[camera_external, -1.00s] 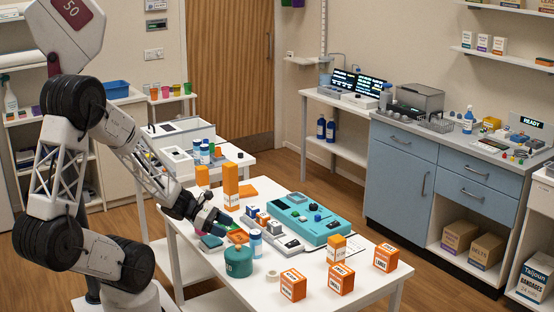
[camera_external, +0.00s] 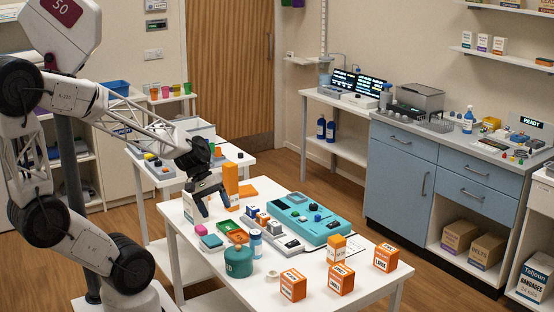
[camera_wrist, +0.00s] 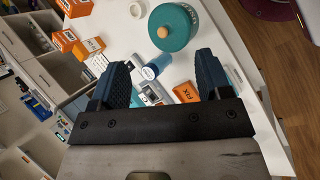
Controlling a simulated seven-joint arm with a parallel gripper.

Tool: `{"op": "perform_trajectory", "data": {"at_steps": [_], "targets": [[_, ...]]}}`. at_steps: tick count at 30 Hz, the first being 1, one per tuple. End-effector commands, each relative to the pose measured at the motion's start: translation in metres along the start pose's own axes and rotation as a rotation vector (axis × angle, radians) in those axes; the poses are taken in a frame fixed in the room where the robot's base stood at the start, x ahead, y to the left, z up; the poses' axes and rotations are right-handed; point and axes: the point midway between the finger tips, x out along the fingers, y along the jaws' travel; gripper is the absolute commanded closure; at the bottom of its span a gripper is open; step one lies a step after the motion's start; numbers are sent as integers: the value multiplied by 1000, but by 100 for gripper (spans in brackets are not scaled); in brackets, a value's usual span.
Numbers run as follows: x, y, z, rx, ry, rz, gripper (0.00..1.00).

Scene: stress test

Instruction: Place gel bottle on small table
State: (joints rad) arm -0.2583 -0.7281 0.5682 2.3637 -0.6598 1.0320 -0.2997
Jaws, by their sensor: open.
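I cannot tell for certain which item is the gel bottle. A squat teal bottle (camera_external: 238,262) stands near the front-left edge of the white table (camera_external: 340,297); it also shows in the wrist view (camera_wrist: 172,30) with an orange top. A slim blue-and-white bottle (camera_external: 255,245) stands close behind it; in the wrist view it (camera_wrist: 152,70) appears between my finger lines. A smaller white table (camera_external: 240,160) stands behind, partly hidden by my arm. My gripper (camera_external: 212,212) is open and empty above the left part of the front table; its two fingers also show in the wrist view (camera_wrist: 165,75).
Orange boxes (camera_external: 293,285) stand along the front right. A tall orange box (camera_external: 231,185) is close beside my gripper. A teal device (camera_external: 305,222) and grey trays fill the middle.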

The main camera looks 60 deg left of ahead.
Motion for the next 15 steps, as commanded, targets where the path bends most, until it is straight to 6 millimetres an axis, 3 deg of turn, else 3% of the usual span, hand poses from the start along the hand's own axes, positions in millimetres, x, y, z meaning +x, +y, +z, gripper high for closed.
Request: {"op": "perform_trajectory", "data": {"at_steps": [6, 15], "targets": [[-36, 7, 23, 403, 119, -180, 29], [-80, 17, 38, 858, 260, -387, 29]]}}
